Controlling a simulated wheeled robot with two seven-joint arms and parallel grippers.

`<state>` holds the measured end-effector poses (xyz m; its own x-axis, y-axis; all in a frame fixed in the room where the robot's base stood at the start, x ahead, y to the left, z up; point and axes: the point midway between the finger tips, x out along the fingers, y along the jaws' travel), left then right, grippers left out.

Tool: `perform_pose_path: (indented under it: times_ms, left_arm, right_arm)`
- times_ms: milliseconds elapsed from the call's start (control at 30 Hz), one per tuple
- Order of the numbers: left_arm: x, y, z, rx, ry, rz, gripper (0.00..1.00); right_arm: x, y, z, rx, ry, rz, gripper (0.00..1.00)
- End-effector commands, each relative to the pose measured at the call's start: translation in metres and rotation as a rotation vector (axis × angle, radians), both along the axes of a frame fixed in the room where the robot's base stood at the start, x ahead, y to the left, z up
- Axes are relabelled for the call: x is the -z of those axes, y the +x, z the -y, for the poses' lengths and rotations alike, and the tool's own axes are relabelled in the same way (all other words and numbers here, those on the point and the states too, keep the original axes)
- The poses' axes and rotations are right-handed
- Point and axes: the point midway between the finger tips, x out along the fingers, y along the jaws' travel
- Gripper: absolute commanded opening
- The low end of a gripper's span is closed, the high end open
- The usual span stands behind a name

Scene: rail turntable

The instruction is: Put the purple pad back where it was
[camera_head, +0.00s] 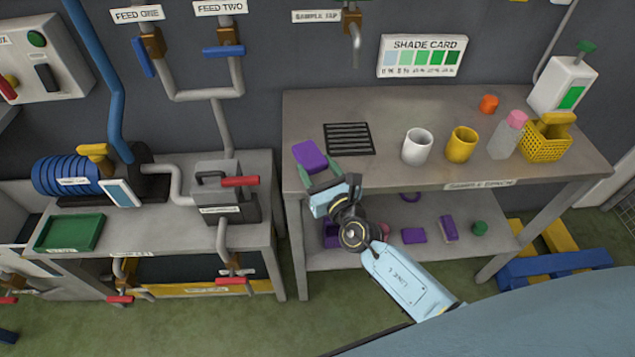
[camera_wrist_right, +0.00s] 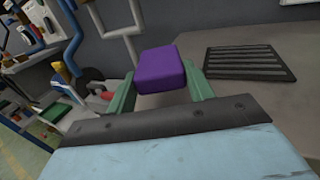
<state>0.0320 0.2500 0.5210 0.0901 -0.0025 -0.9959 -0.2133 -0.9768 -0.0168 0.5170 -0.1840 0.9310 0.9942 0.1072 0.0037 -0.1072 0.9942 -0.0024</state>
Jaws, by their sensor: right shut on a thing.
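The purple pad (camera_head: 310,156) is at the left end of the sample bench (camera_head: 395,179) in the head view. My right gripper (camera_head: 318,168) is shut on it, with the green fingers on either side. The right wrist view shows the pad (camera_wrist_right: 164,74) between the two fingertips (camera_wrist_right: 162,84), its top face clear. I cannot tell whether the pad touches the bench top or is held just above it. On the lower shelf (camera_head: 340,258) lie more purple things, among them a flat purple piece (camera_head: 413,235) and an upright one (camera_head: 449,228). My left gripper is not in view.
A black slotted grate (camera_head: 349,139) lies right of the pad. A white cup (camera_head: 417,147), a yellow cup (camera_head: 461,145), a pink-capped bottle (camera_head: 508,135) and a yellow basket (camera_head: 545,142) stand further right. The pump bench (camera_head: 180,245) is to the left, across a narrow gap.

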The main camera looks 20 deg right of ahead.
Motion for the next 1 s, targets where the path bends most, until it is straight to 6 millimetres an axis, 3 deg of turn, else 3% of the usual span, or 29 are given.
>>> perform_pose_path:
  times_ms: [233, 667, 700, 833, 1000]
  left_arm:
    - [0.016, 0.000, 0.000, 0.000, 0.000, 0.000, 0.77]
    - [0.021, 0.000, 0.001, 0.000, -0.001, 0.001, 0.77]
    - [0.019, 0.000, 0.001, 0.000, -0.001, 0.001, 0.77]
    - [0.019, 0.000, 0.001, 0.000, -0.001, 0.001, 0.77]
    - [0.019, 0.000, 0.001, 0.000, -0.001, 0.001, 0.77]
  right_arm:
    - [0.034, 0.000, 0.000, -0.001, -0.003, -0.001, 0.30]
    - [0.039, 0.000, 0.000, 0.000, -0.001, 0.001, 0.30]
    - [0.038, 0.000, 0.000, 0.000, -0.001, 0.000, 0.57]
    - [0.038, 0.000, 0.000, 0.000, -0.001, 0.000, 0.74]
    - [0.037, 0.000, 0.000, 0.000, -0.001, 0.000, 0.74]
